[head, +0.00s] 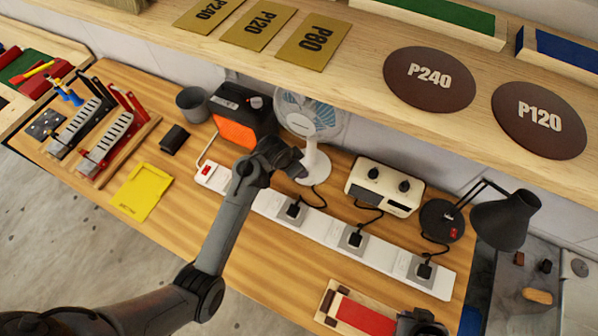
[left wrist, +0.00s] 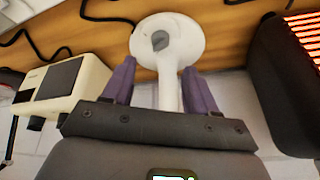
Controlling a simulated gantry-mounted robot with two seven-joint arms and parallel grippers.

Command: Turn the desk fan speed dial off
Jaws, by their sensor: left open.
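The white desk fan (head: 310,118) stands at the back of the bench, on a round white base (head: 318,165). In the left wrist view the fan base (left wrist: 185,30) is at the top, with a grey dial (left wrist: 160,40) on it. My left gripper (head: 296,160) is at the front left of the fan stem and partly covers the base. In the left wrist view its open fingers (left wrist: 160,82) appear on either side of the stem, with the dial just beyond the tips; no contact is visible. A dark part at the bottom edge looks like my right gripper (head: 420,322); its fingers are unclear.
An orange-fronted heater (head: 238,133) stands close left of the fan. A cream box with two knobs (head: 385,188) and a black lamp (head: 505,220) are to the right. A white power strip (head: 325,228) with plugs and cords runs in front. A shelf (head: 350,62) overhangs the back.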

